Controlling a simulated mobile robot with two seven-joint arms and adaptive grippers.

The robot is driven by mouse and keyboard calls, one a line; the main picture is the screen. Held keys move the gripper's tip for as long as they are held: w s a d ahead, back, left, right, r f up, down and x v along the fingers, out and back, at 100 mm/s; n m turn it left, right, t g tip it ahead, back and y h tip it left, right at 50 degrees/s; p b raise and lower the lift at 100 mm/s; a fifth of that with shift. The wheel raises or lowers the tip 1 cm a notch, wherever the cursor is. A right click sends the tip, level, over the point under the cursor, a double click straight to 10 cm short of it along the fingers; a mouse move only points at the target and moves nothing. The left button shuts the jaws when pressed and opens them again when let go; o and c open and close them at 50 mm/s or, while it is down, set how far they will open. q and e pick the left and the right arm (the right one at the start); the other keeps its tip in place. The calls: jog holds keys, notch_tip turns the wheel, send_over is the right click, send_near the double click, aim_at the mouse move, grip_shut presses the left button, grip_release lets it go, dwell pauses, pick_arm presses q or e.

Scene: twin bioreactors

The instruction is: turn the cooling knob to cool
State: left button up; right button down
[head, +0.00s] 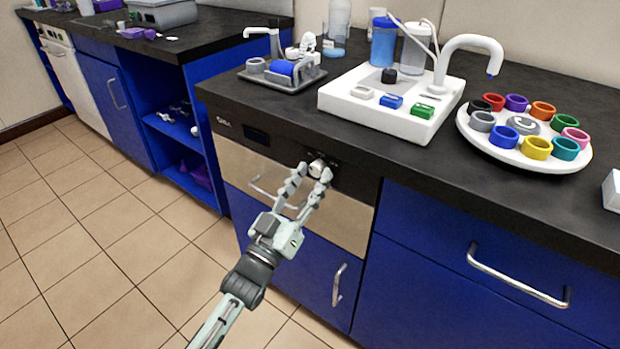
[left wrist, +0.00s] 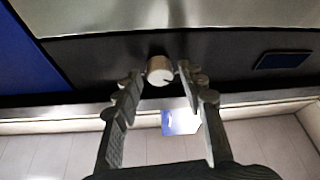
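The cooling knob (head: 317,168) is a small pale round knob on the dark control strip of the appliance front under the counter. My left gripper (head: 309,171) reaches up to it in the head view, with its fingertips at either side of the knob. In the left wrist view the knob (left wrist: 160,70) sits between the two fingertips of the left gripper (left wrist: 158,76), with a narrow gap visible on each side. The fingers are spread and do not clearly touch it. Markings around the knob are too small to read. My right gripper is not in view.
A small dark display (head: 256,135) is on the same strip, and a metal handle (head: 272,191) is below. Above, the black counter holds a white bioreactor station (head: 340,98), a grey tray (head: 258,80) and a round white carousel (head: 520,160) of coloured rings. Open tiled floor lies left.

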pick_arm(q)
grip_shut()
